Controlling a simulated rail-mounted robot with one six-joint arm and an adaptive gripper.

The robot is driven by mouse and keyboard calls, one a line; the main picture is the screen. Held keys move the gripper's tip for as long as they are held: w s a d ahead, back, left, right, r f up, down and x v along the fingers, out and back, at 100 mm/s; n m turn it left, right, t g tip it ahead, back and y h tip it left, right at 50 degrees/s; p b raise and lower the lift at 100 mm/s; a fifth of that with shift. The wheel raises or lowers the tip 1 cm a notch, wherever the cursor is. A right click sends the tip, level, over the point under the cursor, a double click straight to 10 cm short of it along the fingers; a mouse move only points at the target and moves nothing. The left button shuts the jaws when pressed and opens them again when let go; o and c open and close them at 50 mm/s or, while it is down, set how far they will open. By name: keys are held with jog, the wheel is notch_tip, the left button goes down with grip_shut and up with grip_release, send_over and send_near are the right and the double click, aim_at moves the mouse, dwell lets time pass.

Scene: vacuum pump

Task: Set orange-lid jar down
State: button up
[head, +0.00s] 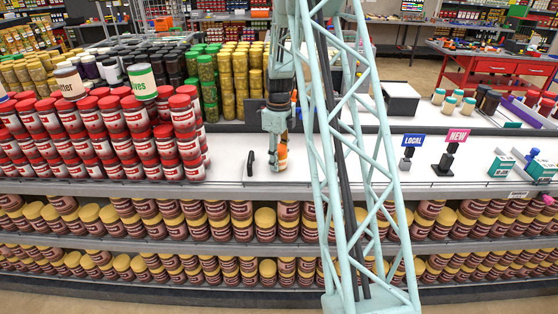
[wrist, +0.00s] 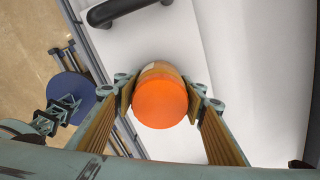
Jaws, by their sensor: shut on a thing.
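The orange-lid jar (wrist: 161,102) is between the two fingers of my gripper (wrist: 163,98) in the wrist view, with a finger pad against each side. Its round orange lid faces the wrist camera and hides most of the body. In the head view my gripper (head: 280,148) points down over the white shelf top (head: 240,176), shut on the jar (head: 281,158). The jar looks upright and low at the white surface. I cannot tell whether its base touches it.
A black handle-like object (head: 251,163) stands just left of the jar; a black bar also shows in the wrist view (wrist: 115,10). Red-lid jars (head: 140,135) are stacked at left. LOCAL (head: 412,141) and NEW (head: 457,136) signs stand at right.

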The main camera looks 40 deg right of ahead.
jog(key=o, duration=1)
jog(key=shift+r, duration=0.2)
jog(key=shift+r, duration=5.95)
